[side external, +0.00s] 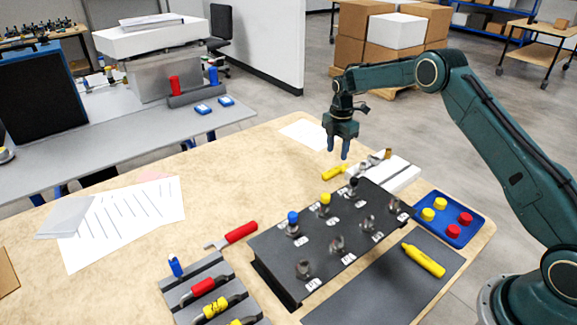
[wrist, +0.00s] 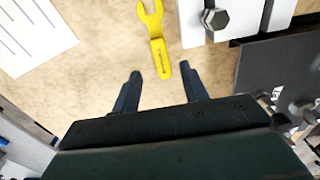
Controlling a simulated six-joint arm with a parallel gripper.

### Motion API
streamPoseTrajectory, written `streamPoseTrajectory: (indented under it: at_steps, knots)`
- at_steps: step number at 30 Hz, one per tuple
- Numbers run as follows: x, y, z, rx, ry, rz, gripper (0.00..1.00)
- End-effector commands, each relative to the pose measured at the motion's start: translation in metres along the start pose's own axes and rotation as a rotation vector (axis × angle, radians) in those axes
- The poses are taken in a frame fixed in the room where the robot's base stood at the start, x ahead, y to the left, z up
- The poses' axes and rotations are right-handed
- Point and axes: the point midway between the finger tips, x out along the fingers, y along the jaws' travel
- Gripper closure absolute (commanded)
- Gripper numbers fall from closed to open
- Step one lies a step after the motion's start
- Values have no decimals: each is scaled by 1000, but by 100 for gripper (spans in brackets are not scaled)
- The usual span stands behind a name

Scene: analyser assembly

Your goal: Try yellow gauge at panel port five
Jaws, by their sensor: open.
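The yellow gauge (side external: 335,172) lies flat on the wooden table behind the panel; it has a forked end and a handle, clearest in the wrist view (wrist: 159,50). My gripper (side external: 338,153) is open and empty, pointing down above the table close to the gauge. In the wrist view the gauge's handle end appears between my two fingertips (wrist: 160,72), with its fork pointing away. The dark panel (side external: 262,272) carries several ports with metal fittings, some with blue, yellow or black caps. Its number labels are too small to read, so I cannot tell which port is five.
A white block with a bolt (wrist: 215,20) stands right of the gauge. A blue tray (side external: 452,204) holds red and yellow caps. A yellow marker-like item (side external: 423,261) lies on a dark mat. A red-handled tool (side external: 240,233) lies left of the panel, near a grey rack (side external: 190,270).

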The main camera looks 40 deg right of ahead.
Motion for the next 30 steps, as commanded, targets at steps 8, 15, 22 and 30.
streamPoseTrajectory:
  at_steps: [8,15,22,30]
  knots:
    - [2,0,0,1,0,1,56]
    - [14,0,0,2,0,-1,56]
    - [32,0,0,2,0,0,56]
    - [53,0,0,2,0,0,56]
